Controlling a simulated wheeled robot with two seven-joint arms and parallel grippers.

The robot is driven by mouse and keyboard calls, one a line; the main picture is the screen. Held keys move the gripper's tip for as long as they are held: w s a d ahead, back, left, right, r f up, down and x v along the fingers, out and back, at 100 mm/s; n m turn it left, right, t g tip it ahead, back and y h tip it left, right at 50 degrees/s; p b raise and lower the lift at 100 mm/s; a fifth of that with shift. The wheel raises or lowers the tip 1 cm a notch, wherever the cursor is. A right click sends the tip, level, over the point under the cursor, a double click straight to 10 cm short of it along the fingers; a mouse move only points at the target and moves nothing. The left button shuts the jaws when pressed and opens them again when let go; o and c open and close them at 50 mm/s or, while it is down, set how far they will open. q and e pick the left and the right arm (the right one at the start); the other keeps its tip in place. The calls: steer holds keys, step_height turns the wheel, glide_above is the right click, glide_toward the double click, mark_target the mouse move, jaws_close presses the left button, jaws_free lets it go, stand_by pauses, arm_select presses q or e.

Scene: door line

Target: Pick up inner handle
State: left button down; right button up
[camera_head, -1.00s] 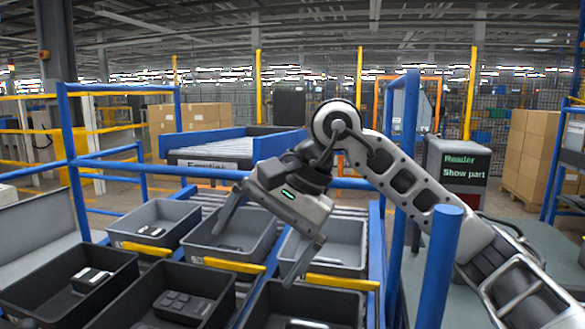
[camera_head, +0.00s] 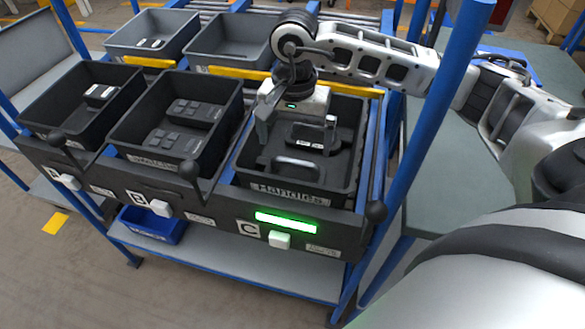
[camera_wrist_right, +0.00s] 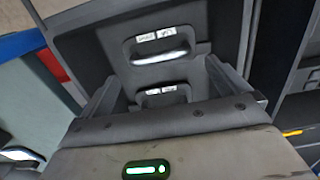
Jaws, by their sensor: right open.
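My right gripper (camera_head: 297,140) is open and empty, pointing down over the black bin (camera_head: 225,178) labelled "Handles" at station C. Inside that bin is a handle with a silver bar (camera_head: 297,165), lying nearest the front. In the right wrist view the fingers (camera_wrist_right: 162,75) spread either side of two handles; one with a bright silver bar (camera_wrist_right: 160,57) lies beyond the fingertips, the other (camera_wrist_right: 163,95) is between the fingers, partly hidden by the gripper body. I see no contact. My left gripper is out of view.
Bin B (camera_head: 168,147) holds dark button panels, and bin A (camera_head: 75,118) holds a small part with white labels. Grey bins (camera_head: 152,38) stand behind. A green display (camera_head: 286,222) is lit below bin C. A blue post (camera_head: 425,110) stands close right of it.

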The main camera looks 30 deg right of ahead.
mark_target(289, 168)
steer(key=shift+d+f+p, duration=0.1)
steer(key=shift+f+p, duration=0.45)
steer(key=shift+f, duration=2.5)
steer(key=c, duration=0.7)
